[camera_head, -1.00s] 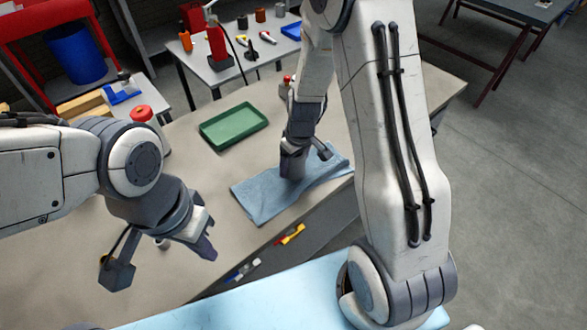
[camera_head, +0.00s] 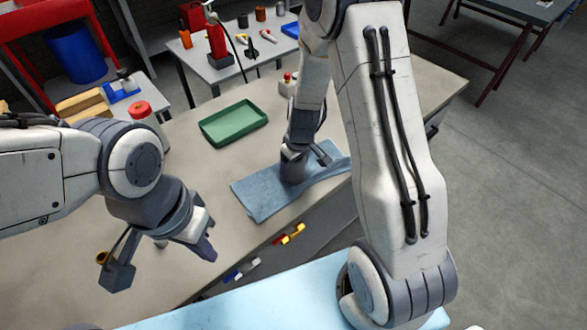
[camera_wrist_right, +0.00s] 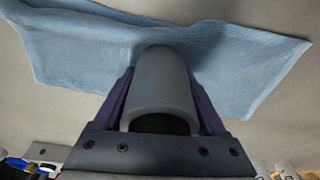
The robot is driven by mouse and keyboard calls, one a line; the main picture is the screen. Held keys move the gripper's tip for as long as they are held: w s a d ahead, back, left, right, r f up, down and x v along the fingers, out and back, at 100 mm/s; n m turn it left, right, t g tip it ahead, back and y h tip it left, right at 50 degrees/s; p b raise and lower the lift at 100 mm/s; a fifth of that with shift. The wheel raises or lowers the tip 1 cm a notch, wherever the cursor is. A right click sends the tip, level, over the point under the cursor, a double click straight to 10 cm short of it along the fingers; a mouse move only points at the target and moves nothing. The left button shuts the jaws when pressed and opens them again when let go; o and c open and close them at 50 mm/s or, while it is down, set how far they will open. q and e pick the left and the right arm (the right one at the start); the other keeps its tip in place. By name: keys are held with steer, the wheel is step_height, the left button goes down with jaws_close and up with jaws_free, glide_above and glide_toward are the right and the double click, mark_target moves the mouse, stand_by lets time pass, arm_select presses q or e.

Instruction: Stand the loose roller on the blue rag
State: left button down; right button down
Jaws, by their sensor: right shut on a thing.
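The blue rag (camera_head: 262,197) lies spread on the workbench near its front edge. My right gripper (camera_head: 292,172) points down over the rag's middle. It is shut on the grey roller (camera_wrist_right: 160,85), which shows between the fingers in the right wrist view. The rag (camera_wrist_right: 80,55) fills the upper part of that view behind the roller. The roller looks about upright in the head view; whether its lower end touches the rag I cannot tell. My left gripper (camera_head: 203,238) hangs over the bench at left, apart from the rag; its finger gap is unclear.
A green tray (camera_head: 233,124) stands on the bench behind the rag. The bench (camera_head: 225,175) is clear between tray and rag.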

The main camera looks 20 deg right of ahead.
jaws_free()
steer(key=shift+s+f, duration=0.4)
steer(key=shift+f, duration=0.1)
steer(key=shift+r, duration=0.1)
steer(key=shift+r+p, duration=0.3)
steer(key=shift+p, duration=0.15)
steer(key=shift+r+p, duration=0.4)
steer(key=shift+p, duration=0.15)
steer(key=r, duration=0.7)
steer(key=s+r, duration=0.1)
steer(key=r, duration=0.3)
steer(key=shift+d, duration=0.35)
steer(key=shift+s+a+r, duration=0.15)
steer(key=shift+r, duration=0.25)
steer(key=s+a+r+n, duration=0.1)
steer(key=s+a+r, duration=0.4)
steer(key=s+a, duration=0.3)
steer(key=s+a+r+n+g, duration=0.1)
steer(key=s+a, duration=0.2)
steer(key=s, duration=0.4)
steer(key=s+a+r+n, duration=0.1)
steer(key=s+a+r, duration=0.1)
steer(key=s, duration=0.5)
steer(key=shift+s+a+g, duration=0.15)
steer(key=shift+a+g, duration=0.25)
steer(key=shift+a, duration=0.3)
